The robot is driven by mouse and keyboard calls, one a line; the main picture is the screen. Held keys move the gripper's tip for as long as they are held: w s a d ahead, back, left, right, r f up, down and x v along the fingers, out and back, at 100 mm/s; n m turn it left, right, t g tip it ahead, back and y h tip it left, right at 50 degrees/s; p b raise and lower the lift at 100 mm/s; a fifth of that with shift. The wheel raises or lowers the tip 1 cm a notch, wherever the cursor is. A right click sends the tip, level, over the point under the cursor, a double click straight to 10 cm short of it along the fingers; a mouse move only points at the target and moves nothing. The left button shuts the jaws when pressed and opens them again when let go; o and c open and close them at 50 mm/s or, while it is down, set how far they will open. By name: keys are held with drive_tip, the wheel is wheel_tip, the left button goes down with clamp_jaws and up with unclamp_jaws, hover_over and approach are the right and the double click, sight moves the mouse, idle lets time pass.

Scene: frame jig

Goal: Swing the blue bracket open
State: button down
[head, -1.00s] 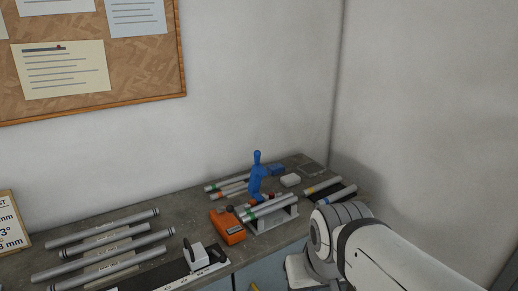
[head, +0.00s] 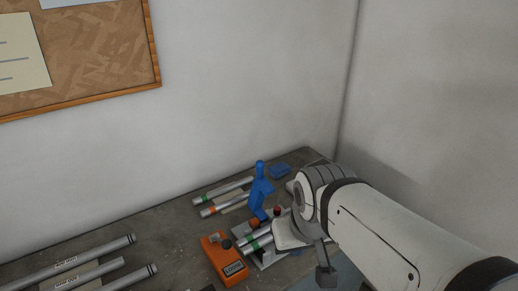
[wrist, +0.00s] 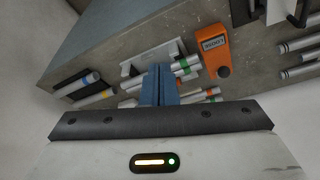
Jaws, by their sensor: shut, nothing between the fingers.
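The blue bracket (head: 261,192) stands upright in the head view, rising above the silver rods near the back of the bench. Its lower end is close to the rods in the grey metal jig, and part of that area is hidden by my arm. My gripper (wrist: 161,70) shows in the wrist view as two blue-grey fingers side by side, shut and empty, above the rods of the jig (wrist: 133,70). I cannot make out the bracket apart from the fingers there. In the head view my arm is to the right of the bracket, with a gap between them.
An orange meter (head: 224,259) lies in front of the jig and also shows in the wrist view (wrist: 215,50). Several silver rods (head: 75,266) lie at left. The walls close the back and right.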

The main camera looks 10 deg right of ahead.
drive_tip(key=shift+s, duration=0.1)
drive_tip(key=w+d+r+m+t+y+b, duration=0.25)
drive_tip(key=w+r+m+b, duration=0.3)
drive_tip(key=w, duration=0.35)
drive_tip(key=w+d+r+m+t+y+b, duration=0.1)
drive_tip(key=w+d+r+m+b, duration=0.3)
drive_tip(key=w+m, duration=0.35)
drive_tip(key=shift+n, duration=0.5)
drive_tip(key=w+a+f, duration=0.3)
drive_tip(key=w+f, duration=0.1)
drive_tip(key=w, duration=0.1)
drive_tip(key=w+a+f+p, duration=0.1)
drive_tip(key=w+a+f, duration=0.1)
drive_tip(key=w+f, duration=0.1)
drive_tip(key=shift+w+a+f, duration=0.1)
drive_tip(key=shift+w+a, duration=0.1)
drive_tip(key=shift+a, duration=0.15)
drive_tip(key=shift+w+a+f, duration=0.2)
drive_tip(key=shift+w+a, duration=0.05)
drive_tip(key=shift+w, duration=0.2)
drive_tip(key=shift+r, duration=0.1)
